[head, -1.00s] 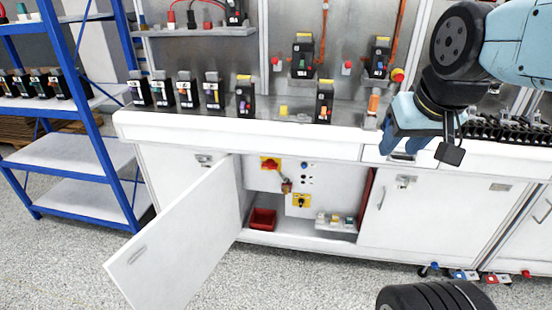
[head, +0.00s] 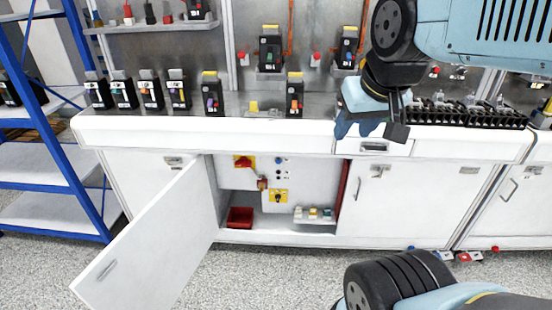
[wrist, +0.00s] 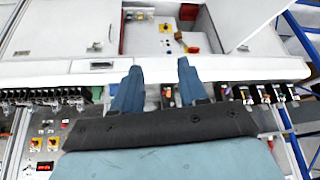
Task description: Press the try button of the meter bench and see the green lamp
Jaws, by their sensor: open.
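My gripper (head: 357,130) is in front of the edge of the long white bench (head: 250,134), its blue fingers pointing down. In the wrist view my gripper (wrist: 158,68) has its two blue fingers apart with nothing between them. A panel with a small red display (wrist: 45,166) and yellow-and-red switches shows at the lower left of the wrist view; it may be the meter. I cannot tell which control is the try button. No lit green lamp can be made out.
A cabinet door (head: 150,240) stands open on the left. Inside are a red-and-yellow switch (head: 243,161), a yellow switch (head: 278,196) and a red bin (head: 240,217). Several breakers (head: 212,95) stand on the bench. A blue shelf rack (head: 75,160) is at the left.

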